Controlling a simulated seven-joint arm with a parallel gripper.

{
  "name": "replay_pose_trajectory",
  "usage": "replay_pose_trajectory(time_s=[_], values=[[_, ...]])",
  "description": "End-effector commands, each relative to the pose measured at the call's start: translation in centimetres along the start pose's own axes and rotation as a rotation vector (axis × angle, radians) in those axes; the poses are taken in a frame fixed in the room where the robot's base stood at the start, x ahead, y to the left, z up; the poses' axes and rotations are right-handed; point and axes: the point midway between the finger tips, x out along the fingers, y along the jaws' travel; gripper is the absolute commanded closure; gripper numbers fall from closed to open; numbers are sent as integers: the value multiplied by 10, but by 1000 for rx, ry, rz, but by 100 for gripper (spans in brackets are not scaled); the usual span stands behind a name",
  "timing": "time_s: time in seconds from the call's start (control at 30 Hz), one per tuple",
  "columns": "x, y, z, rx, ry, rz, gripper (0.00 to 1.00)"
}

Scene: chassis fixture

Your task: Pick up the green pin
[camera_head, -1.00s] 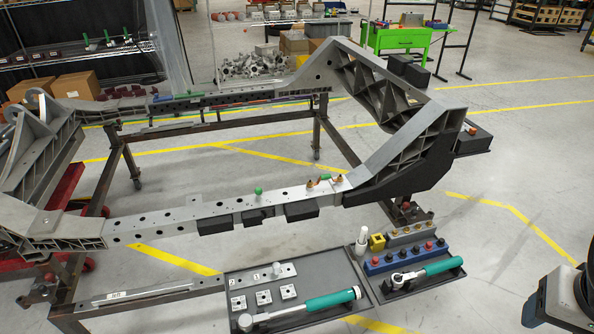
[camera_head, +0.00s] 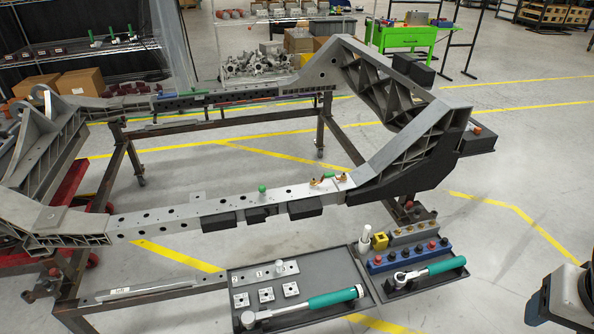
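The green pin (camera_head: 262,189) stands upright in the top face of the front grey rail of the chassis frame (camera_head: 160,219), left of the rail's small brass and red fittings. Only its green upper part shows; the lower part is hidden in or behind the rail. My gripper cannot be made out. A dark and light rounded machine part at the lower right edge is cut off, and no fingers show on it.
A dark tray (camera_head: 345,252) in front of the rail holds a green-handled tool (camera_head: 330,299), small plates and a white cylinder. A second tray at its right holds a ratchet (camera_head: 430,270) and a blue block (camera_head: 408,257) of sockets.

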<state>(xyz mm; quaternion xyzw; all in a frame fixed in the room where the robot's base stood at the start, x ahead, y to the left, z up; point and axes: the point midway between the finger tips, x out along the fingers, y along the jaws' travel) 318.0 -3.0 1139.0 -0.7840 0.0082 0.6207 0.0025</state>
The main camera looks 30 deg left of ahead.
Motion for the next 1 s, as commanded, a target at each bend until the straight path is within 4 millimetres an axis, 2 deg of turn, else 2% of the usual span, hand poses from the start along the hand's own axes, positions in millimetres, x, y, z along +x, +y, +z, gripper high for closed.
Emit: replay_pose_trajectory(time_s=[0.23,0.47,0.77,1.0], values=[[-2,-10,-25,-53,-9,-7,39],[-4,-33,-72,-155,-24,-20,39],[0,-76,-139,-303,-43,-39,39],[10,-118,-189,-423,-58,-54,39]])
